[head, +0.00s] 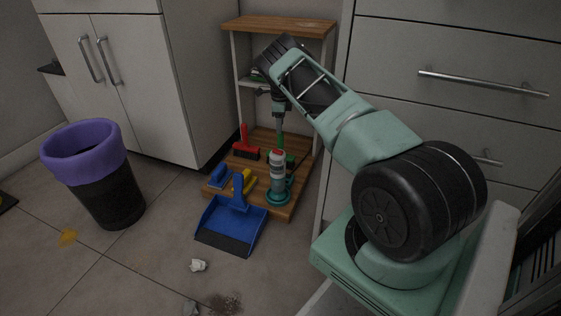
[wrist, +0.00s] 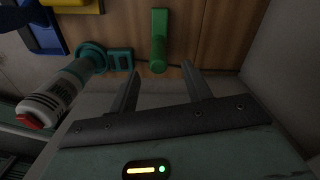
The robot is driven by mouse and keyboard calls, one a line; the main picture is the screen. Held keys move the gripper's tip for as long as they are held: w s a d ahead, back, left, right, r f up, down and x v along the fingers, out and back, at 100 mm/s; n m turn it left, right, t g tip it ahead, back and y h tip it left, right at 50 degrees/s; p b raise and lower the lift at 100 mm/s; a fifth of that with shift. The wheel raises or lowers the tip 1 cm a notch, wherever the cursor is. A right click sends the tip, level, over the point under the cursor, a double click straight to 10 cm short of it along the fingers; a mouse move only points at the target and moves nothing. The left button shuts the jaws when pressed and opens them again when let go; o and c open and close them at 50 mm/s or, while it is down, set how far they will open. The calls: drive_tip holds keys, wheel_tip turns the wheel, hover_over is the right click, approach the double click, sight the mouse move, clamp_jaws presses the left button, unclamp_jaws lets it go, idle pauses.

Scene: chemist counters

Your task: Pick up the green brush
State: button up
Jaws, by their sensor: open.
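The green brush (head: 281,141) stands on the low wooden shelf board, its handle upright below my arm in the head view and partly hidden by a bottle. In the wrist view the green handle (wrist: 158,42) shows at the top centre, its rounded end close to the gap between my fingertips. My gripper (wrist: 160,74) is open, with one dark finger to each side of the handle's line. I see nothing held in it. In the head view my gripper (head: 280,108) is just above the brush; whether it touches cannot be told.
A white and teal bottle with a red cap (head: 278,168) stands close in front of the brush. A red brush (head: 246,150), a yellow brush (head: 248,179) and a blue dustpan (head: 231,228) are left of it.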

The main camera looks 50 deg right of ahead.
drive_tip(key=f+b, duration=0.4)
drive_tip(key=f, duration=0.1)
drive_tip(key=shift+s+f, duration=0.1)
drive_tip(key=shift+s, duration=0.1)
drive_tip(key=c, duration=1.1)
